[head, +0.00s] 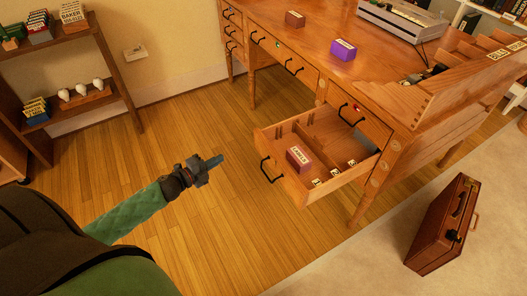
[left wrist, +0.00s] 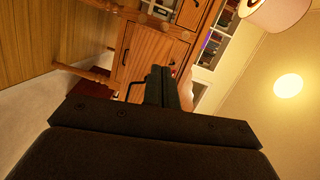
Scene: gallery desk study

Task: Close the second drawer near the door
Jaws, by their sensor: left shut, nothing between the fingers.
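A wooden desk (head: 300,45) with black-handled drawers fills the upper middle of the head view. One lower drawer (head: 286,187) at its right end is pulled out, with a black handle on its front. A dark red box (head: 298,159) and several small white labelled pieces lie inside it. My left gripper (head: 216,161) is shut and empty over the floor, left of the open drawer and apart from it. In the left wrist view its shut fingers (left wrist: 162,86) point toward wooden drawer fronts (left wrist: 150,52). My right gripper is not in view.
A brown briefcase (head: 442,225) stands on the pale rug at the lower right. A shelf (head: 120,75) with books stands at the left wall. The wooden floor between shelf and desk is clear. A purple box (head: 343,50) sits on the desk top.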

